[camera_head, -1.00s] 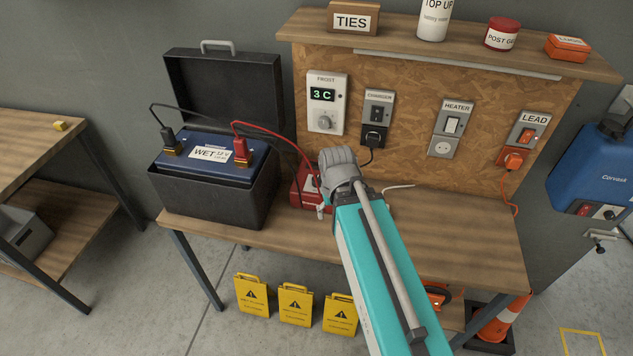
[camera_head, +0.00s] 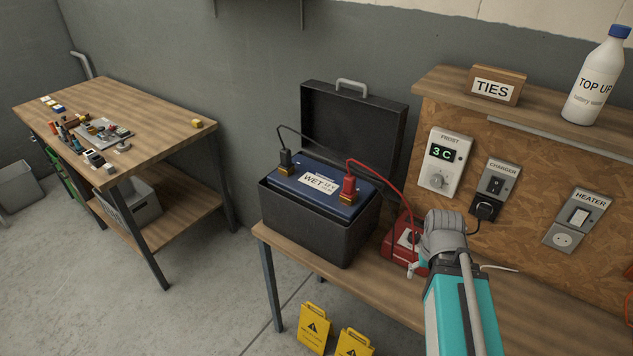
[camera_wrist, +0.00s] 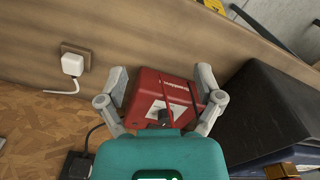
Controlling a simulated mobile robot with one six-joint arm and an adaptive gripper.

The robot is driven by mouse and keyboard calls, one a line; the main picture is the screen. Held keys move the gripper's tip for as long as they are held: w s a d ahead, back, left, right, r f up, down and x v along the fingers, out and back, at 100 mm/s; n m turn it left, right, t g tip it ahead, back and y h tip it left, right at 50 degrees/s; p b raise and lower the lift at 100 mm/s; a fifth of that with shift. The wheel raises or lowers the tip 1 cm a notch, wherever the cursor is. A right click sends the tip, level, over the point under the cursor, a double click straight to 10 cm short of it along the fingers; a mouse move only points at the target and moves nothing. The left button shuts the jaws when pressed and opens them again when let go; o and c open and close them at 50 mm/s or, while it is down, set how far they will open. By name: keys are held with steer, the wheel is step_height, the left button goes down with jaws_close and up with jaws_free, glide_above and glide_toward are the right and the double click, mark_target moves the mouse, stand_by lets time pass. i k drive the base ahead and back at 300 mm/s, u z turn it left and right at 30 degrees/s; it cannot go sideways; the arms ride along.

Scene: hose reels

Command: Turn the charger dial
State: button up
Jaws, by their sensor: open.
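The charger (camera_head: 402,240) is a red box on the bench, right of the black battery box (camera_head: 318,225). My arm covers part of it in the head view. In the wrist view the red charger (camera_wrist: 150,88) lies between the spread fingers of my gripper (camera_wrist: 160,80), with a pale label on its face. A small dark round part (camera_wrist: 164,117) shows at its near edge; I cannot tell whether it is the dial. My gripper (camera_head: 418,268) is open, empty and close to the charger. I cannot tell if it touches it.
Red and black leads run from clamps on the blue battery (camera_head: 335,200). The panel behind holds the frost unit (camera_head: 444,165), charger switch (camera_head: 495,188) and heater switch (camera_head: 577,218). A white plug (camera_wrist: 72,65) shows in the wrist view. Another table (camera_head: 150,115) stands left.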

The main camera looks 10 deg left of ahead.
mark_target(417, 236)
steer(key=k, duration=1.3)
steer(key=z, duration=0.25)
steer(key=i, duration=0.45)
steer(key=z, duration=0.5)
steer(key=i, duration=1.1)
steer(key=u, duration=0.6)
